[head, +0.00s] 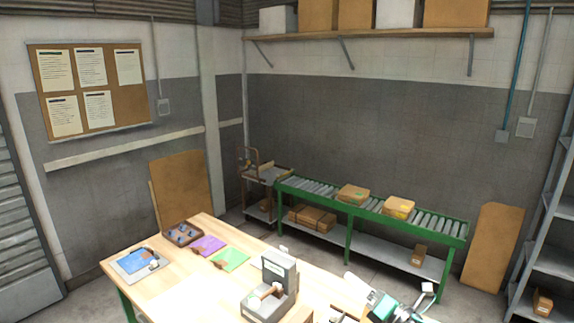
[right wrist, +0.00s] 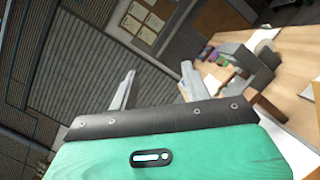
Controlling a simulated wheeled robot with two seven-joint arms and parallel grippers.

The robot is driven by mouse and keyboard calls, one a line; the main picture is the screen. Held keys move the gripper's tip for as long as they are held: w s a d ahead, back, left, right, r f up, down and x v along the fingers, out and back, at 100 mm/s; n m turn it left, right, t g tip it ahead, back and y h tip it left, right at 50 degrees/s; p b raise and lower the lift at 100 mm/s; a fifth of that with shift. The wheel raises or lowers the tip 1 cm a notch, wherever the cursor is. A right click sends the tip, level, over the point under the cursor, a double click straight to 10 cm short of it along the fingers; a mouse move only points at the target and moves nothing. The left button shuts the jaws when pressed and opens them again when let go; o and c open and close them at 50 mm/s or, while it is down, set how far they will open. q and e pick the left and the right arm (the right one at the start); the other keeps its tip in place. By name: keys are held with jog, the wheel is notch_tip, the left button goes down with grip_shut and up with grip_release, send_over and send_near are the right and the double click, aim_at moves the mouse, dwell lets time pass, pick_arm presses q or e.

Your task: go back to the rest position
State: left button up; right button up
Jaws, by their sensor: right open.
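My right gripper (head: 418,299) is at the bottom right of the head view, by the table's right end. In the right wrist view its two pale fingers (right wrist: 158,88) stand wide apart with nothing between them. A brown brush (head: 268,292) lies in the grey box (head: 283,272) at the front of the wooden table (head: 190,295). The box also shows in the right wrist view (right wrist: 237,56), right of the fingers. My left gripper is not in view.
A blue sheet (head: 135,260) on a pale mat, a brown tray (head: 182,233) of small blue items, a purple cloth (head: 209,244) and a green cloth (head: 230,259) lie on the table. A green-framed roller conveyor (head: 372,208) with cartons stands behind. The table's front left is clear.

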jog(key=s+d+f+m+g+h, duration=0.25)
jog(key=s+f+m+h, duration=0.5)
jog(key=m, duration=0.55)
jog(key=s+d+f+m+g+h, duration=0.1)
jog(key=s+d+f+m+h, duration=0.2)
jog(key=s+f+m+h, duration=0.55)
jog(key=s+f+m+g+y, duration=0.2)
jog(key=s+m+g, duration=0.25)
jog(key=s, duration=0.65)
jog(key=s+f+m+g+y, duration=0.25)
jog(key=s+m, duration=0.35)
jog(key=s, duration=0.4)
notch_tip(320, 180, down, 42)
jog(key=s+g+b, duration=0.1)
jog(key=g+b, duration=0.2)
jog(key=b, duration=0.9)
pick_arm(q)
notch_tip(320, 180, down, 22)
jog(key=b, duration=1)
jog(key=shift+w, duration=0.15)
pick_arm(e)
jog(key=s+d+f, duration=0.1)
jog(key=s+f, duration=0.9)
jog(key=f, duration=0.5)
jog(key=s+d+f, duration=0.2)
jog(key=s+f, duration=0.7)
jog(key=f, duration=0.6)
jog(key=shift+s+d+f+g, duration=0.15)
jog(key=shift+s+d+g, duration=0.05)
jog(key=shift+s+g, duration=0.15)
